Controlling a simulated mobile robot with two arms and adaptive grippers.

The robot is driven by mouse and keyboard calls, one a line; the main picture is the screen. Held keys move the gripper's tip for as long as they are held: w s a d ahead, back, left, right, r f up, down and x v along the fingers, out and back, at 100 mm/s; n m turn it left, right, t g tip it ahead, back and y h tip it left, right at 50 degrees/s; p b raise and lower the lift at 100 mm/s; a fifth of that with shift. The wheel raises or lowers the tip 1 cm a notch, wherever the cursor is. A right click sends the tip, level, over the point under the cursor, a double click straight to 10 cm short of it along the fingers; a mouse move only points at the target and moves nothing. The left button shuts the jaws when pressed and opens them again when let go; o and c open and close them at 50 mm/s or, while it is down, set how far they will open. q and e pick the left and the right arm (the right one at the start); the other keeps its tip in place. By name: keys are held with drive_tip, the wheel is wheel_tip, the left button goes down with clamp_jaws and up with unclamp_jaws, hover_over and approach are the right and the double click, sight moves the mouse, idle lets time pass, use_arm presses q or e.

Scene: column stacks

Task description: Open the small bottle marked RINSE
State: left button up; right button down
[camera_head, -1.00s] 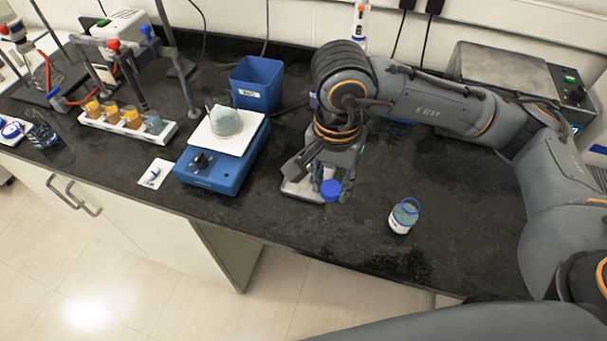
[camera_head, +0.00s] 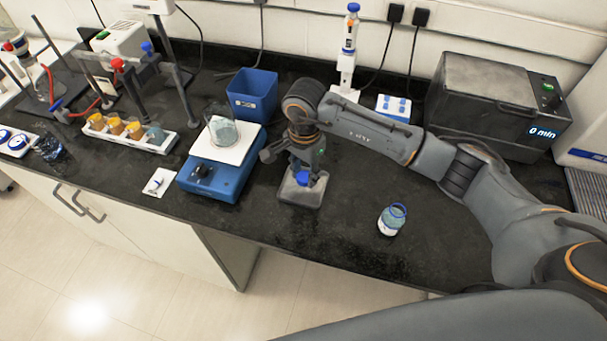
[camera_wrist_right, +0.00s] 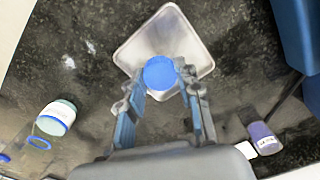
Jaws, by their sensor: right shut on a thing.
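My right gripper (camera_head: 302,176) is shut on a blue cap (camera_wrist_right: 160,73). It holds the cap over a pale square tray (camera_wrist_right: 145,45), which also shows in the head view (camera_head: 298,197); I cannot tell whether the cap touches it. A small bottle (camera_head: 391,221) stands uncapped on the counter to the right of the tray, with a blue ring at its neck and a white label I cannot read. It appears at the left in the right wrist view (camera_wrist_right: 57,117). My left gripper is not in view.
A small purplish labelled container (camera_wrist_right: 262,135) shows in the wrist view. The counter between tray and bottle is clear.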

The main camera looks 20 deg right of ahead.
sight(304, 174)
drive_tip(key=shift+w+f, duration=0.4)
drive_tip(key=shift+f, duration=0.15)
wheel_tip(304, 174, down, 2)
drive_tip(key=shift+s+f+p, duration=0.1)
drive_tip(key=shift+p, duration=1.15)
drive_tip(key=shift+f, duration=0.35)
drive_tip(key=shift+f+b, duration=0.2)
drive_tip(key=shift+b, duration=0.15)
drive_tip(key=c, duration=0.9)
unclamp_jaws()
drive_tip(key=shift+c, duration=0.2)
drive_tip(key=shift+r, duration=0.1)
